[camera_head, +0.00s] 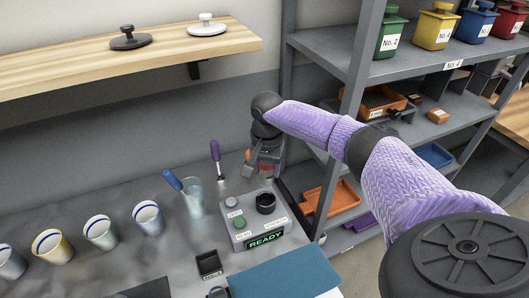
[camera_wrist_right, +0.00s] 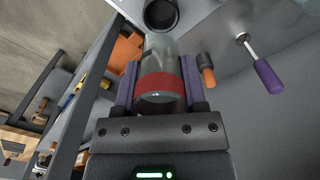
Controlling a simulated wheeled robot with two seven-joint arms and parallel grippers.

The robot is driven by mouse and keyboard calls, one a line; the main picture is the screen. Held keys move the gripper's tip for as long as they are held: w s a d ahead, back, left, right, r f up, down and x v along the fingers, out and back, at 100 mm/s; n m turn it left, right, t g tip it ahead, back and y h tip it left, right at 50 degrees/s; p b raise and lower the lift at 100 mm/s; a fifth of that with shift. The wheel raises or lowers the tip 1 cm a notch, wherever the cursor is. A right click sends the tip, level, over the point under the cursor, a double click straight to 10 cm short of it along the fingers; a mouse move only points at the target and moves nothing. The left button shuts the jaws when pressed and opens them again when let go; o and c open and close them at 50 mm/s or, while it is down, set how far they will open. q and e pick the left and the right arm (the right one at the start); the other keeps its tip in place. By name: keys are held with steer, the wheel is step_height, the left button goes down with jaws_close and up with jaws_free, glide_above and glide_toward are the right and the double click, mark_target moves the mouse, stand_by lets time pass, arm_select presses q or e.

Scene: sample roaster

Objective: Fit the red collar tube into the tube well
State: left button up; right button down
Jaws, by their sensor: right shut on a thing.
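The red collar tube (camera_wrist_right: 162,88) is a clear glass tube with a red band, seen in the right wrist view between my two purple-grey fingers. My right gripper (camera_wrist_right: 158,80) is shut on it around the band. The tube's clear far end points toward the black round well (camera_wrist_right: 161,13) at the top of that view. In the head view the tube well (camera_head: 266,202) is the black ring on the grey box (camera_head: 252,222) with the READY display. My right gripper (camera_head: 264,163) is beyond and above it; the tube is hard to make out there. My left gripper is not in view.
Several cups line the left counter. A teal book (camera_head: 285,275) and small black tray (camera_head: 208,264) lie in front. A grey shelf rack (camera_head: 352,95) stands close right.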

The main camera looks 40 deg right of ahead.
mark_target(266, 183)
steer(key=shift+a, duration=0.1)
steer(key=shift+r, duration=0.1)
step_height(266, 183, down, 5)
steer(key=shift+r+b, duration=0.2)
steer(key=shift+b, duration=0.45)
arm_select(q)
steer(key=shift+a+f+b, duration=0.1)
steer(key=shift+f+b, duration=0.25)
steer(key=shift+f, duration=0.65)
arm_select(e)
steer(key=shift+f, duration=0.7)
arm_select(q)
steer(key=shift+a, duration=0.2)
arm_select(e)
steer(key=shift+r+p, duration=0.1)
steer(key=shift+p, duration=0.35)
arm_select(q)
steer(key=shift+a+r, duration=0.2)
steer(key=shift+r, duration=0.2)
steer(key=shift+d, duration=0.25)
